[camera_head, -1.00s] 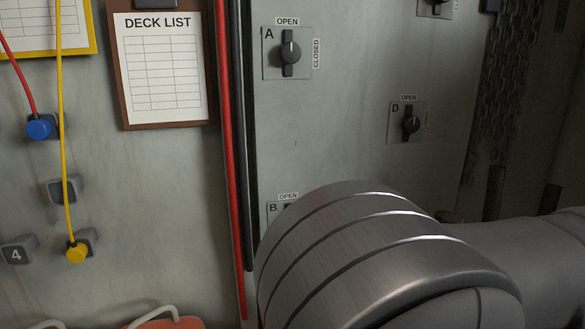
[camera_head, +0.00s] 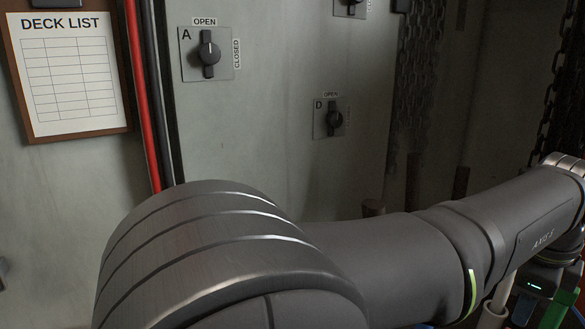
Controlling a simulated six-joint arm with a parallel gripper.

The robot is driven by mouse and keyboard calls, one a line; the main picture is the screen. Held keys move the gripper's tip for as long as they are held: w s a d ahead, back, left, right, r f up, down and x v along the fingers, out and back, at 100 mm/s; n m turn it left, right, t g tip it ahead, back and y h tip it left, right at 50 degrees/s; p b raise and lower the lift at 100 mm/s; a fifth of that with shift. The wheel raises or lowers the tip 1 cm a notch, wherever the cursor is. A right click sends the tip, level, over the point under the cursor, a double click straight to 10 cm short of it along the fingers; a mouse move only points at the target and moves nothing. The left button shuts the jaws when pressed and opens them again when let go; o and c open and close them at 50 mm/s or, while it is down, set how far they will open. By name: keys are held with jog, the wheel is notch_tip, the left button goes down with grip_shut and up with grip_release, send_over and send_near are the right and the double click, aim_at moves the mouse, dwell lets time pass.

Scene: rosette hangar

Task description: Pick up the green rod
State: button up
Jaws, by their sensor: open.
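My arm crosses the lower part of the view and reaches to the right edge. At its far end, a dark body with a small lit strip looks like part of my gripper (camera_head: 546,281); its fingertips are not clear, but it is open. A green shape (camera_head: 557,309) shows just below it at the lower right corner, cut by the frame. I cannot tell whether it is the green rod. No other green rod shows.
A wall panel holds knob A (camera_head: 209,54) and knob D (camera_head: 334,120). A clipboard marked DECK LIST (camera_head: 72,75) hangs at the left, beside a red cable (camera_head: 139,90). Chains (camera_head: 418,80) hang at the right. A pale upright tube (camera_head: 494,314) stands near my arm's end.

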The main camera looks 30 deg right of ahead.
jog(key=n, duration=0.3)
jog(key=shift+a+f, duration=0.15)
jog(key=n, duration=0.4)
jog(key=shift+a+f+n, duration=0.15)
jog(key=shift+f+n, duration=0.1)
jog(key=shift+n, duration=0.15)
jog(key=shift+w+d+f+n+h, duration=0.15)
jog(key=shift+d+f+n, duration=0.15)
jog(key=shift+f+n, duration=1.3)
jog(key=shift+s+d+f+n+h, duration=0.1)
jog(key=shift+d+f+n, duration=0.25)
jog(key=shift+f+n, duration=1.15)
jog(key=shift+w+d+f+n+h, duration=0.15)
jog(key=shift+d+f+n, duration=0.15)
jog(key=shift+f+n, duration=1.3)
jog(key=shift+s, duration=0.1)
